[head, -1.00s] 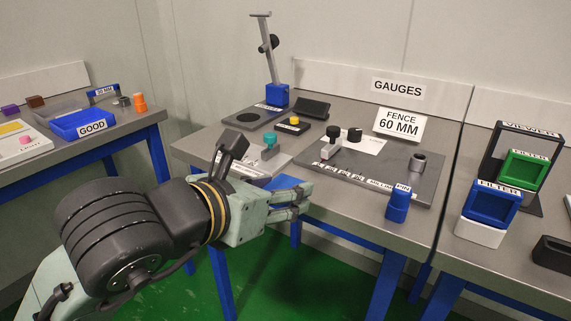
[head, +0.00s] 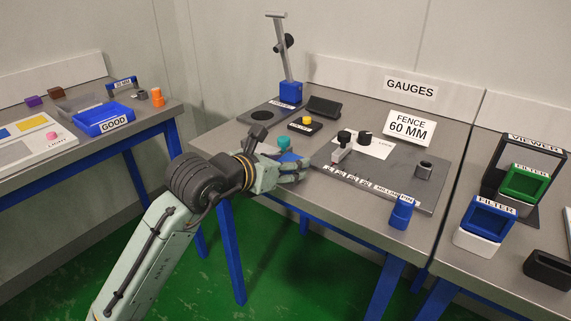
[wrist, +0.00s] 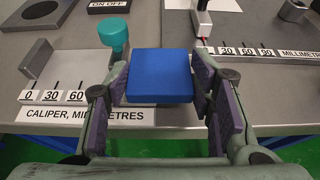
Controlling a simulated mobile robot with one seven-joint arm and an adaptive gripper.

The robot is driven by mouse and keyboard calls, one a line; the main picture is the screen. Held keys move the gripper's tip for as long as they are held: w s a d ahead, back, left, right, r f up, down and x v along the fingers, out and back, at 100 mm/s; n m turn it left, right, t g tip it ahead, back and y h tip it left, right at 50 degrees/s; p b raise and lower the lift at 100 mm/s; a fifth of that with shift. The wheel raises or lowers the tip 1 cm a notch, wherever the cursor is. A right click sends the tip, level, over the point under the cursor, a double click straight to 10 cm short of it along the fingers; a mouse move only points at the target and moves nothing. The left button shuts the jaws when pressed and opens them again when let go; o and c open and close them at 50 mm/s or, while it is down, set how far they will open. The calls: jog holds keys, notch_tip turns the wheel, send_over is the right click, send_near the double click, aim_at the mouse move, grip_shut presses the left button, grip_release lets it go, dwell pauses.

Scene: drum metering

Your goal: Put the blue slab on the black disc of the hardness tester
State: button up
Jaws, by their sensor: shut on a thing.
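The blue slab (wrist: 160,75) is held between the pads of my gripper (wrist: 163,92) in the wrist view, flat side up. In the head view a bit of the slab (head: 290,157) shows by my gripper (head: 303,170), over the front edge of the middle table near the caliper. The black disc (head: 262,115) lies on the dark base of the hardness tester (head: 290,92), which has a blue block and a grey post, at the back left of that table. Part of the disc (wrist: 40,10) shows at the wrist view's top left. It is bare.
The caliper's turquoise knob (wrist: 113,35) stands just left of the slab. A yellow-button box (head: 305,125) sits right of the disc. The gauge plate (head: 385,170) with its fence fills the table's right part. A blue pin block (head: 401,212) stands at the front.

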jog(key=shift+f, duration=0.6)
jog(key=shift+f, duration=0.1)
jog(key=o, duration=1.3)
jog(key=shift+c, duration=0.2)
